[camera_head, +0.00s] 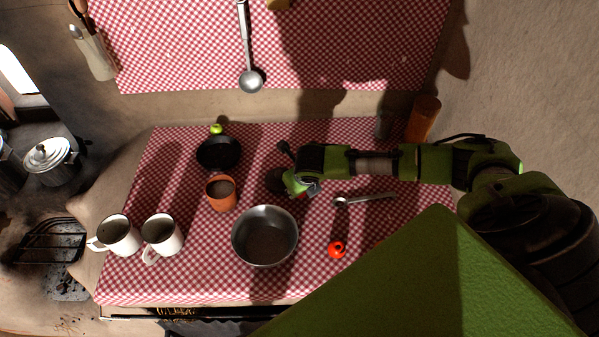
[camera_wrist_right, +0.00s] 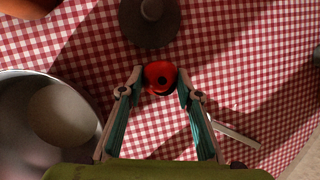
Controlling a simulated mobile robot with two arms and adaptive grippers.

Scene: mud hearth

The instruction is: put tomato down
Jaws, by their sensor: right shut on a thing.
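My right gripper (camera_head: 298,184) reaches in from the right over the checked tablecloth (camera_head: 180,267). In the right wrist view its two fingers (camera_wrist_right: 160,82) are closed on the sides of a red tomato (camera_wrist_right: 160,76). In the head view the gripper mostly hides this tomato. I cannot tell whether it touches the cloth. Another red, tomato-like thing (camera_head: 337,250) lies on the cloth to the right of the steel bowl. My left gripper is not in view.
The steel bowl (camera_head: 265,208) stands nearby, with an orange clay cup (camera_head: 221,194), black pan (camera_head: 218,153) and two white mugs (camera_head: 117,236) farther left. A dark round thing (camera_wrist_right: 150,32) lies just beyond the held tomato. A metal spoon (camera_head: 365,199) lies right of the gripper.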

